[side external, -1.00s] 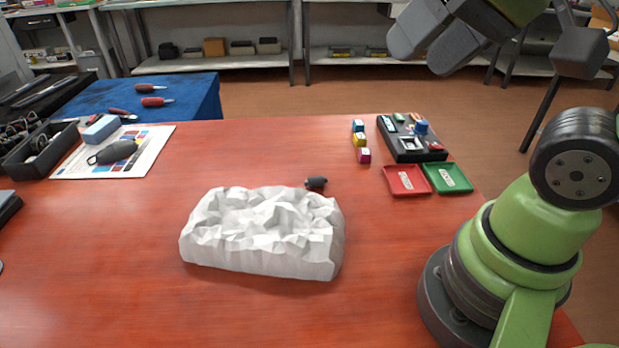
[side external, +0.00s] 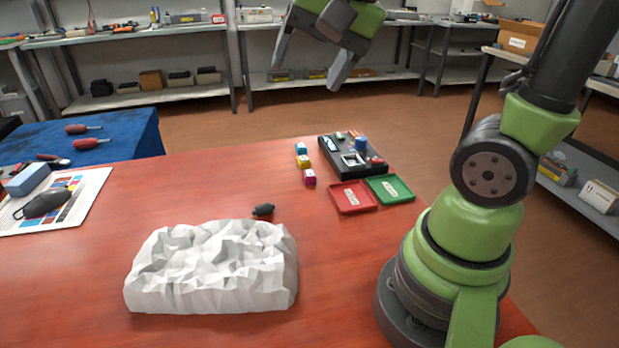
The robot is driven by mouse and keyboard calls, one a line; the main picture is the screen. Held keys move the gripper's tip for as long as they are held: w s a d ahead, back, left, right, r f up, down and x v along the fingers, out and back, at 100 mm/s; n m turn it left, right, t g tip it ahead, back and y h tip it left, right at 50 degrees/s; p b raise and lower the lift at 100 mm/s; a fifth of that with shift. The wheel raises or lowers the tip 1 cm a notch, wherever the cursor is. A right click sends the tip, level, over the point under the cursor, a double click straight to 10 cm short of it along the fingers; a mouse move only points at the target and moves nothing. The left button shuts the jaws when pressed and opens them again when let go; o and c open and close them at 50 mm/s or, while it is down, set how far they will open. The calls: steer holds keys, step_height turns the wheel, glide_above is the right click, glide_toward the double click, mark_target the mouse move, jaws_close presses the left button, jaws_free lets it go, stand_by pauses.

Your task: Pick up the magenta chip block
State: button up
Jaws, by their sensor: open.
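The magenta chip block (side external: 310,178) stands on the red table, at the near end of a short row. A yellow block (side external: 303,162) and a cyan block (side external: 300,148) stand behind it in the same row. My gripper (side external: 310,75) is open and empty, with its two grey fingers spread. It hangs high in the air, well above the row of blocks, and touches nothing.
Right of the blocks stand a black tray (side external: 372,167) with small parts, a red tray (side external: 344,206) and a green tray (side external: 404,191). A crumpled white mass (side external: 212,270) and a small dark object (side external: 263,210) lie nearer.

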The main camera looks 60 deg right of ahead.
steer(key=w+d+f+m+g, duration=0.1)
steer(key=w+d+f+m, duration=0.2)
steer(key=w+d+m, duration=0.2)
steer(key=m+g, duration=0.4)
steer(key=m, duration=0.7)
glide_above(314, 173)
step_height(314, 173, down, 17)
steer(key=shift+m+h, duration=0.3)
steer(key=shift+m, duration=0.1)
steer(key=f, duration=0.4)
steer(key=shift+s+f, duration=0.35)
steer(key=shift+s, duration=0.05)
steer(key=shift+w+f, duration=0.2)
steer(key=shift+f, duration=1.3)
steer(key=shift+w+f, duration=0.15)
steer(key=shift+f, duration=1.3)
steer(key=c, duration=1)
